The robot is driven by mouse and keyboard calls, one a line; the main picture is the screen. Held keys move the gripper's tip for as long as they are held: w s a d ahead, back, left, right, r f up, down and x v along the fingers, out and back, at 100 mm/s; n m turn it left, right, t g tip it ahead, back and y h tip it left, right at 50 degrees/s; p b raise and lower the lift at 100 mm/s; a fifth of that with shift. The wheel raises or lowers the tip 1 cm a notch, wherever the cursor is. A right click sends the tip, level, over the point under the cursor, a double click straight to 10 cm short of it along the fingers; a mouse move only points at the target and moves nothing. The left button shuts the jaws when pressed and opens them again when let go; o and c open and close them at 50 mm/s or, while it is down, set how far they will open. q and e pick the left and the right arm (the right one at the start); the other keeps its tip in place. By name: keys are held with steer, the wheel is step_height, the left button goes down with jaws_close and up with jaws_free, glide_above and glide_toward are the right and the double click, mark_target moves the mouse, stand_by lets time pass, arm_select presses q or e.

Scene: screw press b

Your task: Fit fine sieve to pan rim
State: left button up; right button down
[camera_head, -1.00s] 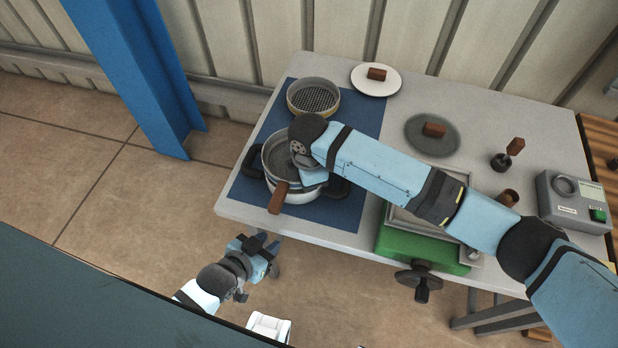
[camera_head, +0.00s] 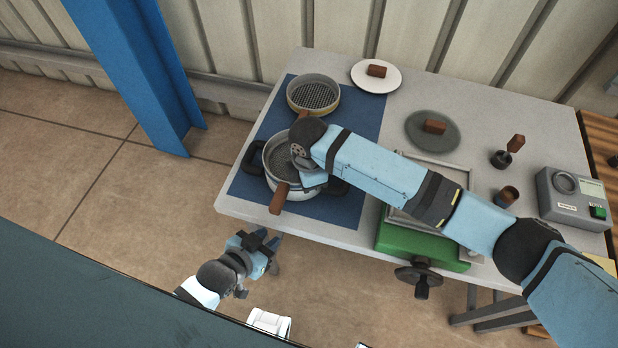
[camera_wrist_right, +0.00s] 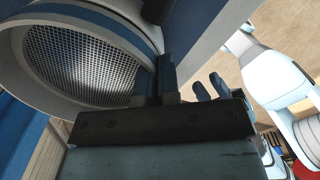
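The fine sieve (camera_head: 278,158) is a round grey sieve with brown handles at front and back. It is at the pan (camera_head: 300,193), which has black side handles; whether it is fully seated is hidden. My right gripper (camera_head: 308,178) is over its right side, and its fingertips are hidden in the head view. In the right wrist view the fine mesh (camera_wrist_right: 85,65) fills the upper left. The right fingers (camera_wrist_right: 162,80) are close together on the sieve's rim. My left gripper (camera_head: 272,250) is open and empty, off the table's front edge; it also shows in the right wrist view (camera_wrist_right: 208,88).
A coarser sieve (camera_head: 314,97) stands behind the pan on the blue mat (camera_head: 350,205). A white plate (camera_head: 392,84), a grey disc (camera_head: 450,140), a green press (camera_head: 420,246) and a grey control box (camera_head: 573,205) stand further right.

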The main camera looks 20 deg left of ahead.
steer(key=shift+f, duration=0.35)
steer(key=c, duration=1.3)
jaws_free()
steer(key=shift+o, duration=0.2)
steer(key=shift+r, duration=0.1)
step_height(320, 180, up, 14)
steer(key=b, duration=0.1)
steer(key=shift+f, duration=0.2)
